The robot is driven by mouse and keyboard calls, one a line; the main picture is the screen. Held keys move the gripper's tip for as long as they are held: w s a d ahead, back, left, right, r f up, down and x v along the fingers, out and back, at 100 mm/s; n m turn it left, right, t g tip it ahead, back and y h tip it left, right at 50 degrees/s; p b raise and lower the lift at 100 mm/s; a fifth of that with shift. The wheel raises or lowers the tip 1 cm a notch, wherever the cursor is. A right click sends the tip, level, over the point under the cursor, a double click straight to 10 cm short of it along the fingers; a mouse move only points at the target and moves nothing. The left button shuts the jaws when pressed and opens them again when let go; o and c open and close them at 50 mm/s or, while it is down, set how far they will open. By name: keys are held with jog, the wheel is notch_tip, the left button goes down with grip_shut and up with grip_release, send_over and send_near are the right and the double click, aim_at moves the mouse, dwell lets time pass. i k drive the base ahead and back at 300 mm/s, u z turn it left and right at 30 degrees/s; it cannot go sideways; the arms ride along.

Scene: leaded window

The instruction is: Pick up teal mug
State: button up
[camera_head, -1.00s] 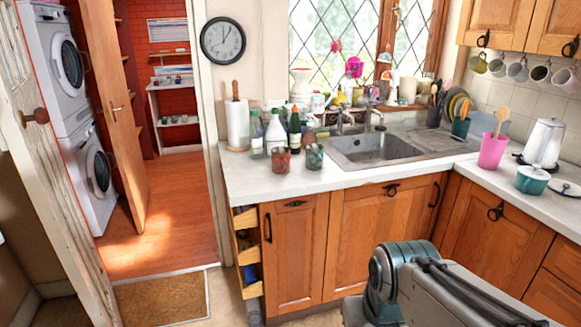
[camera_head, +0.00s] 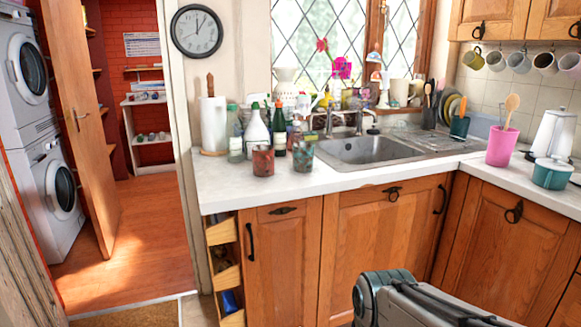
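A teal mug-like cup (camera_head: 303,156) with reddish patches stands upright on the white counter (camera_head: 345,186), left of the sink. A similar reddish cup (camera_head: 263,160) stands just to its left, with a small gap. No handle can be made out on the teal one. Part of my arm shows at the bottom right, below the counter and well apart from the cups. My gripper is out of view.
Bottles (camera_head: 257,131) and a paper towel roll (camera_head: 213,124) stand behind and left of the cups. The sink (camera_head: 368,149) lies to the right. A pink utensil pot (camera_head: 502,146) and a teal lidded pot (camera_head: 552,173) are farther right. The counter front is clear.

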aim_at(303, 151)
jog(key=z, duration=0.25)
jog(key=i, duration=0.85)
jog(key=u, duration=0.15)
